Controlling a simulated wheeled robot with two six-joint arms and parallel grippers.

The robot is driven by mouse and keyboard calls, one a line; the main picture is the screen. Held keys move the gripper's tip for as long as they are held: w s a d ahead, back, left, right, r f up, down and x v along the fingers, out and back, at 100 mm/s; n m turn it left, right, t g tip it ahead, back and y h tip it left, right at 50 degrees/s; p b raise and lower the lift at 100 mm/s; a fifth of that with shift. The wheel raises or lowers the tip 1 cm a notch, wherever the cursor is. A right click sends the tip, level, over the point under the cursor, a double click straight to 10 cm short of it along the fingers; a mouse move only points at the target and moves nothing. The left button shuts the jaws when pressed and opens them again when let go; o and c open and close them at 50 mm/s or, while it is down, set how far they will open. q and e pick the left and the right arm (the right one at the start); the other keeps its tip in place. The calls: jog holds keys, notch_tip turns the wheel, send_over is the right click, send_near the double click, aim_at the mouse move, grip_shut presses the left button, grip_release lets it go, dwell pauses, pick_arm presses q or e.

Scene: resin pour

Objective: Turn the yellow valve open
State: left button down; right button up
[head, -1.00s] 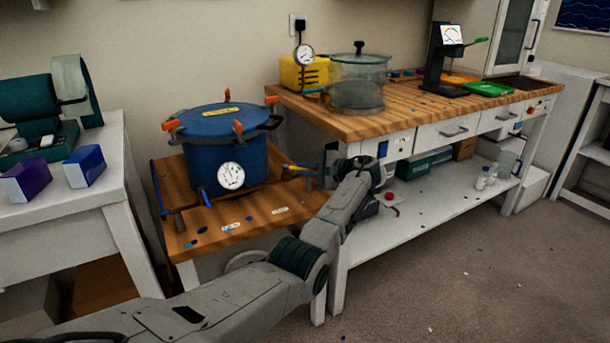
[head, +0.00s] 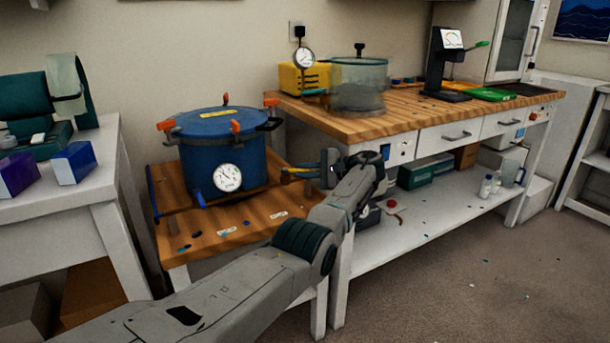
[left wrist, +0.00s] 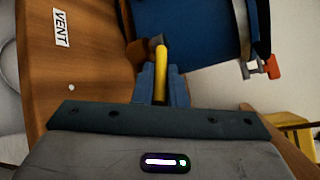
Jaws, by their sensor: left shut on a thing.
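A blue pressure pot (head: 222,160) with a lid, orange-knobbed clamps and a round white gauge stands on the low wooden-topped stand. The yellow valve handle (head: 290,171) sticks out at the pot's right side, just left of my left gripper (head: 312,172). In the left wrist view the yellow handle (left wrist: 160,72) lies between the two blue-grey fingers of my left gripper (left wrist: 161,85), which is shut on it. The far end of the handle meets a dark and brass fitting near the pot. My right gripper is not in view.
The wooden stand (head: 225,240) carries labels, one reading VENT in the left wrist view. The taller workbench (head: 400,117) is close to the right of my left gripper, with a clear chamber (head: 358,82) on top. Open floor lies at front right.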

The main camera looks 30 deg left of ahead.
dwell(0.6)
pick_arm(q)
jog(key=c, duration=1.5)
grip_release()
